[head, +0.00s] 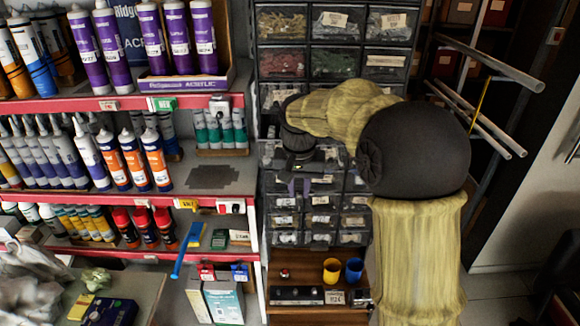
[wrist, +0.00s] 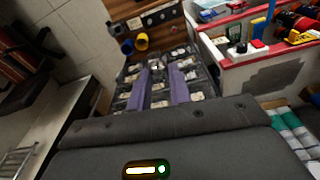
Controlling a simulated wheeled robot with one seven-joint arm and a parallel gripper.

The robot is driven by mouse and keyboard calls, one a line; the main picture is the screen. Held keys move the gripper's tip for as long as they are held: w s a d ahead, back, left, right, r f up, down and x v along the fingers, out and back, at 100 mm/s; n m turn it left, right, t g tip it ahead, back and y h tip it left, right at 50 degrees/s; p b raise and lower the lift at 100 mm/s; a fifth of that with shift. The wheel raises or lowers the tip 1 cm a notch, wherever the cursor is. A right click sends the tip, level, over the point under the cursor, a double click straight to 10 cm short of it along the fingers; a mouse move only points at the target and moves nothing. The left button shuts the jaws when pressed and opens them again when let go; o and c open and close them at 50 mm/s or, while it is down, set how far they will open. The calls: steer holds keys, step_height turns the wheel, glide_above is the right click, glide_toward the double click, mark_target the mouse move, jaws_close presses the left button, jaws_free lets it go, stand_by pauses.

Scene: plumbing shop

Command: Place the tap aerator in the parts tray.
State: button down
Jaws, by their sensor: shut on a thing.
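My gripper (head: 299,188) hangs in front of the wall of small drawers, its two purple fingers pointing down. In the wrist view the fingers (wrist: 160,88) stand a little apart against the drawers. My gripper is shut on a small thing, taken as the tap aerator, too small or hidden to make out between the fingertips. A long dark metal holder with several round marks (head: 296,295) lies on the wooden bench below. I cannot tell for sure whether it is the parts tray.
The wooden bench (head: 318,315) holds a yellow cup (head: 331,271), a blue cup (head: 354,270) and a small red-and-white item (head: 284,274). Red-edged shelves with tubes (head: 155,160) stand at left. A dark flat patch (head: 214,178) lies on the middle shelf. A metal pipe rack (head: 490,60) is at right.

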steer(key=d+f, duration=0.3)
steer(key=f, duration=0.7)
steer(key=s+d+f+n, duration=0.1)
steer(key=d+f, duration=0.3)
steer(key=f, duration=0.6)
steer(key=d+f, duration=0.4)
steer(key=f, duration=0.6)
steer(key=shift+s+f+n, duration=0.35)
steer(key=shift+s+n, duration=0.05)
